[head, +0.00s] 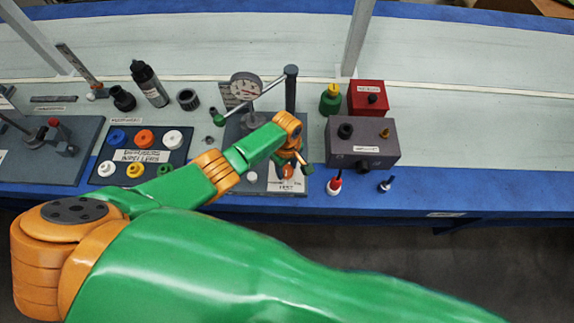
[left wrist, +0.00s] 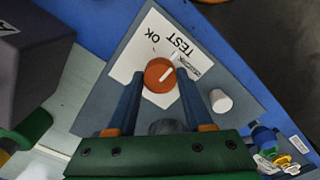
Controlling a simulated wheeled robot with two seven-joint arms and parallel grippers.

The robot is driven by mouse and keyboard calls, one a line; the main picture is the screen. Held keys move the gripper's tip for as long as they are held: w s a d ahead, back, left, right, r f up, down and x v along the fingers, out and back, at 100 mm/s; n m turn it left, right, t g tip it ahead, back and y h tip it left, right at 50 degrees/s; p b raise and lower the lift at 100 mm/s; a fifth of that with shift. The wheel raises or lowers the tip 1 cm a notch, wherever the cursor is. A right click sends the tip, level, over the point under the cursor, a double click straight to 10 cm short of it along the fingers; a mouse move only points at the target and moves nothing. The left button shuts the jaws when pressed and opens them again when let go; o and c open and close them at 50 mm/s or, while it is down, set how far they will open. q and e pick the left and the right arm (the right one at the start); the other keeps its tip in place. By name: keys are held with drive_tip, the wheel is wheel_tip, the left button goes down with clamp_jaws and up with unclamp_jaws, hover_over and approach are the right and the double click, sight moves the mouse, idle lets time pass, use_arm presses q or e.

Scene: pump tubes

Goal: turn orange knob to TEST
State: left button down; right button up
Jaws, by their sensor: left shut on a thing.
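The orange knob (left wrist: 158,79) sits on a white label (left wrist: 140,62) printed TEST and OK, on a grey panel (left wrist: 95,118). A white pointer line on the knob slants to the upper right in the left wrist view, toward the TEST side. My left gripper (left wrist: 160,73) is shut on the knob, with one blue finger on each side of it. In the head view my left gripper (head: 290,165) is over the front of the grey base, where the knob (head: 287,171) shows small below the jaws. My right gripper is not in view.
A white knob (left wrist: 220,101) stands beside the label. The base carries a post (head: 291,88) and a round gauge (head: 245,87). Right of it are a grey box (head: 362,153), a red box (head: 368,98) and a red-and-white bottle (head: 334,184). An impeller tray (head: 140,155) lies left.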

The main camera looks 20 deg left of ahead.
sight(286, 169)
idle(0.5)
use_arm(q)
drive_tip(key=shift+c, duration=1.5)
unclamp_jaws()
drive_tip(key=shift+a, duration=0.1)
wheel_tip(286, 169, up, 7)
drive_tip(key=p, duration=0.3)
drive_tip(key=shift+r+p, duration=0.1)
drive_tip(key=shift+p, duration=0.3)
